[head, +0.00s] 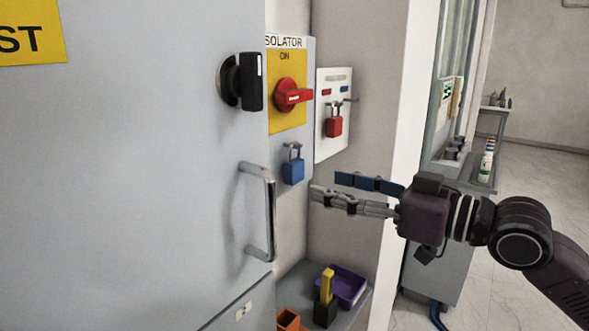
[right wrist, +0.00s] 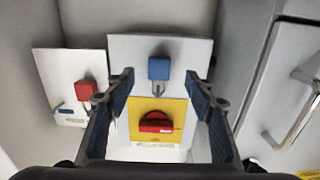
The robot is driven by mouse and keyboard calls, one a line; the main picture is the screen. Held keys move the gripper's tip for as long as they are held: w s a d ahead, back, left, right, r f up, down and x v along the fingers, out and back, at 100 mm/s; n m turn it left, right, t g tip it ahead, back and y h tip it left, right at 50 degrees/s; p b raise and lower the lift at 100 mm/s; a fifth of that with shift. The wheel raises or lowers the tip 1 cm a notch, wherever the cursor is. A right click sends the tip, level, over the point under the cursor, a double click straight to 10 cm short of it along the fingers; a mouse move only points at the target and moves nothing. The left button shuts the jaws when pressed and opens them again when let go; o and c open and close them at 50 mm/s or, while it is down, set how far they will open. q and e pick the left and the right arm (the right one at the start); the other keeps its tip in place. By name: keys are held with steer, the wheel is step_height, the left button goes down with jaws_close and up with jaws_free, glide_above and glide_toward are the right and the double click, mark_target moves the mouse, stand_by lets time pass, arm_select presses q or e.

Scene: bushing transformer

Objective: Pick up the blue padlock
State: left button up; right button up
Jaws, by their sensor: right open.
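The blue padlock (head: 293,171) hangs by its shackle on the isolator panel (head: 291,139), below the red rotary switch (head: 292,95). In the right wrist view, where the panel appears upside down, the blue padlock (right wrist: 159,68) lies ahead, between and beyond the two fingertips. My right gripper (head: 325,186) is open and empty. In the head view its fingers point left, to the right of the padlock and slightly lower. In the wrist view its fingers (right wrist: 158,80) do not touch the padlock. My left gripper is not in view.
A red padlock (head: 334,122) hangs on a white board (head: 333,145) right of the isolator panel. A grey cabinet door with a metal handle (head: 270,213) stands at left. Below, a shelf holds a purple tray (head: 357,291), an orange box (head: 288,319) and a yellow-and-black object (head: 326,303).

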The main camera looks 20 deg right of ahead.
mark_target(299, 163)
steer(key=w+a+r+p, duration=0.1)
steer(key=w, duration=0.1)
steer(key=w+a+p, duration=0.1)
steer(key=p, duration=0.1)
steer(key=w+a+r+p, duration=0.1)
steer(key=w+a+p, duration=0.1)
steer(key=shift+w+r, duration=0.35)
steer(key=shift+w+a+f, duration=0.1)
steer(key=shift+w+a, duration=0.05)
steer(key=shift+c, duration=0.3)
steer(key=c, duration=1.2)
steer(key=shift+c, duration=0.2)
